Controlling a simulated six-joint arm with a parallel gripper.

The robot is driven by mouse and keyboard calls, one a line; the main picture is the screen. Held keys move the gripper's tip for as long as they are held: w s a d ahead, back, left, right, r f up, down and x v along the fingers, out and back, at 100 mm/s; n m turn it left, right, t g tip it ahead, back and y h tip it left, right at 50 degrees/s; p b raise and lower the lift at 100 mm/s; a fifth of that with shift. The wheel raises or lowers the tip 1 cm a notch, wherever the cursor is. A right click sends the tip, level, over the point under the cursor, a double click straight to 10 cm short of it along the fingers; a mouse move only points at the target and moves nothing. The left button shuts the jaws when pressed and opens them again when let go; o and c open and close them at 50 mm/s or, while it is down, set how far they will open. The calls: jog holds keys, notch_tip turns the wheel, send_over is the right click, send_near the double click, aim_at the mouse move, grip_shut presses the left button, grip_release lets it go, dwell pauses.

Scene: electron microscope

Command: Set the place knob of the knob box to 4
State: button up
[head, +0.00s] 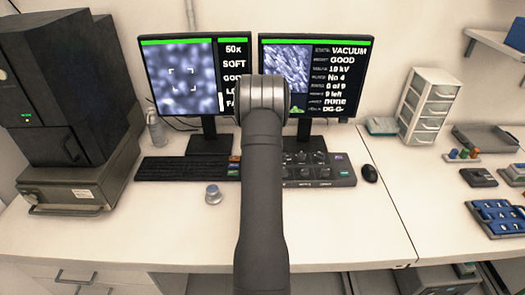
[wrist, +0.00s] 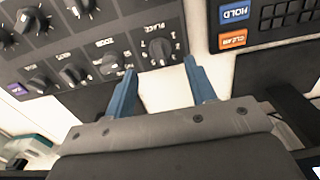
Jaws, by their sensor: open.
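The knob box (wrist: 125,25) is a dark panel with several knobs in the upper left of the wrist view. Its place knob (wrist: 160,52), under the label PLACE, is a dark knob ringed by small white marks. I cannot read which number it points to. My gripper (wrist: 160,67) is open, with its two blue fingers pointing toward the place knob, which lies just ahead between the fingertips. Nothing is between the fingers. In the head view the knob box (head: 325,176) stands below the right monitor, partly hidden by my arm, which also hides my gripper.
The head view shows two monitors (head: 190,75), a keyboard (head: 185,168), a mouse (head: 369,173) and a small round object (head: 213,194). The front desk is mostly clear.

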notch_tip(320, 180, up, 12)
jog(key=shift+r, duration=0.15)
dwell(0.3)
notch_tip(320, 180, down, 18)
jog(key=shift+r, duration=0.2)
dwell(0.4)
jog(key=shift+f, duration=0.1)
jog(key=shift+n, duration=0.8)
jog(key=n, duration=0.4)
jog(key=shift+n, duration=0.3)
jog(key=n, duration=0.6)
jog(key=shift+n, duration=0.3)
jog(key=shift+r, duration=1.55)
